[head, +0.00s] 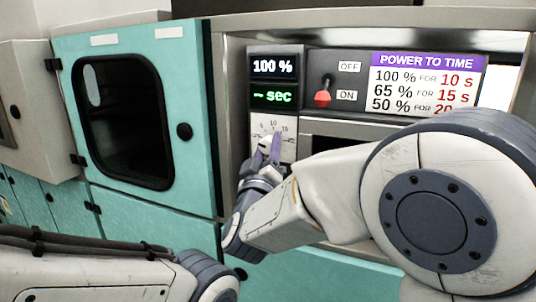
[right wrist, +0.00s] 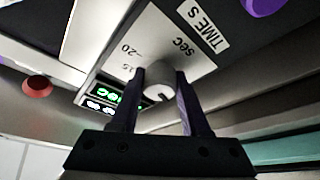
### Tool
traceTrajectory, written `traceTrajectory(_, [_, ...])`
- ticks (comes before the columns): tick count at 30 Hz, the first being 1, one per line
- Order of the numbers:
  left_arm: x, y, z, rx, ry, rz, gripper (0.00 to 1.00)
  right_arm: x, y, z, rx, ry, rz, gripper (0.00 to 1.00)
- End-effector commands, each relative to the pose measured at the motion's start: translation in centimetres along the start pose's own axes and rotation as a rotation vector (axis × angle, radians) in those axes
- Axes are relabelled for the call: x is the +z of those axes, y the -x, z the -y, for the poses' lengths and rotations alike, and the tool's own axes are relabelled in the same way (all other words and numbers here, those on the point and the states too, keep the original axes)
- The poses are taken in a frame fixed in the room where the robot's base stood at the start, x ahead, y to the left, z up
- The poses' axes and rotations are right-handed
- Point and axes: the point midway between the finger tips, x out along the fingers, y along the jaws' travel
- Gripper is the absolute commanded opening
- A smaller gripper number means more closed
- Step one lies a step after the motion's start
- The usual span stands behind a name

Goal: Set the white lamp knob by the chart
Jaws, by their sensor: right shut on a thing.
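The white lamp knob (right wrist: 158,90) sits on a white dial plate (head: 263,123) marked in seconds, below the displays. My right gripper (head: 270,150) is at the plate, with its purple fingers on both sides of the knob; in the right wrist view the gripper (right wrist: 160,95) is shut on it. The knob's face has a dark notch; the exact setting is unclear. The chart (head: 425,85) reads 100 % for 10 s, 65 % for 15 s, 50 % for 20, partly covered by my arm. The upper display (head: 274,66) shows 100 %; the lower display (head: 273,97) shows "- sec". My left gripper is out of view.
A red-tipped switch (head: 322,98) right of the displays points down, by ON. A teal door (head: 196,165) with a dark window stands shut-looking at left. My left arm lies across the lower left. A dark opening is partly hidden behind my right arm.

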Motion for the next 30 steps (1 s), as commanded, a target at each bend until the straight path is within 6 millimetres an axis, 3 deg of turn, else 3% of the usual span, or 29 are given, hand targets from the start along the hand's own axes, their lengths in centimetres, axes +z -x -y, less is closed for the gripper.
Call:
traceTrajectory(1, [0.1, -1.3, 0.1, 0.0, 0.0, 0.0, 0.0, 0.3, 0.3, 0.5, 0.014, -0.035, -0.004, 0.0])
traceTrajectory(12, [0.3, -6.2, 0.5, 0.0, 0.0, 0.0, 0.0, 0.3, 0.3, 0.6, 0.143, -0.35, -0.005, 0.0])
traceTrajectory(30, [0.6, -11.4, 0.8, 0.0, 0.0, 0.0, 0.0, 0.0, 0.2, 0.5, 0.356, -0.868, -0.004, 0.0])
